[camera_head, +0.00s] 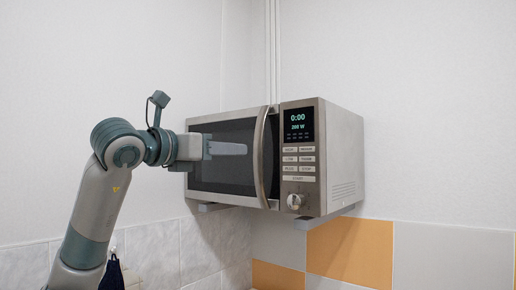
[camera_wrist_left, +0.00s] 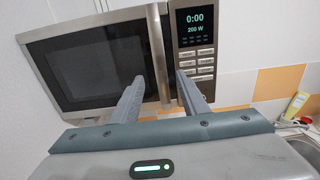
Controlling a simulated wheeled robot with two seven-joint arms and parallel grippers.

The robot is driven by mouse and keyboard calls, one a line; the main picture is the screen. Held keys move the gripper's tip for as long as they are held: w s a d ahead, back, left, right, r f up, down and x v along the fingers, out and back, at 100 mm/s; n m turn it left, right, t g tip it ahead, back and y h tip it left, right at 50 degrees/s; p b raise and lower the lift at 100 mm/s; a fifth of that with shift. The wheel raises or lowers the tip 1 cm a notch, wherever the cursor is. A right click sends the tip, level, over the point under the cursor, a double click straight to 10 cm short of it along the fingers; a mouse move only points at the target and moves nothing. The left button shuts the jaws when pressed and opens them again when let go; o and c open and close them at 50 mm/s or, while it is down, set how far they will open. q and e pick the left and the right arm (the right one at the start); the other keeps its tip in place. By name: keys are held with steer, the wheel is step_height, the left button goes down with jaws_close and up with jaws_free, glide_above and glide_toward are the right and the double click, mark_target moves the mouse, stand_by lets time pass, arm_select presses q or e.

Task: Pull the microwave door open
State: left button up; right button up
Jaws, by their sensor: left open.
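The microwave (camera_head: 341,160) is a silver box mounted on the wall, with a dark-windowed door (camera_head: 214,186) that looks closed. Its curved vertical metal handle (camera_head: 259,158) is at the door's right edge, beside the control panel (camera_head: 298,150). My left gripper (camera_head: 246,149) is level with the middle of the door, its fingers pointing right towards the handle and covering part of the window. In the left wrist view the open fingers (camera_wrist_left: 160,80) appear on either side of the handle (camera_wrist_left: 157,50); contact cannot be told. My right gripper is not in view.
Brackets (camera_head: 318,218) support the microwave from below. The wall behind has white and orange tiles (camera_head: 350,250). A dark cloth (camera_head: 113,273) hangs at the lower left. The left wrist view shows a yellow tube (camera_wrist_left: 294,106) by a sink at right.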

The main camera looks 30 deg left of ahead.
mark_target(257, 152)
arm_select(q)
steer(key=w+p, duration=0.1)
steer(key=w, duration=0.2)
steer(key=w+p, duration=0.1)
steer(key=w, duration=0.3)
steer(key=w+p, duration=0.2)
steer(key=w, duration=0.1)
steer(key=shift+w+d+r, duration=0.1)
steer(key=shift+w+d, duration=0.05)
steer(key=shift+d, duration=0.25)
steer(key=shift+w+d, duration=0.1)
steer(key=shift+w, duration=0.75)
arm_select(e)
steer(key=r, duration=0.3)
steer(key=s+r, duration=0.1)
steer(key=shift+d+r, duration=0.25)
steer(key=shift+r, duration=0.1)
arm_select(q)
steer(key=shift+c, duration=0.6)
jaws_close()
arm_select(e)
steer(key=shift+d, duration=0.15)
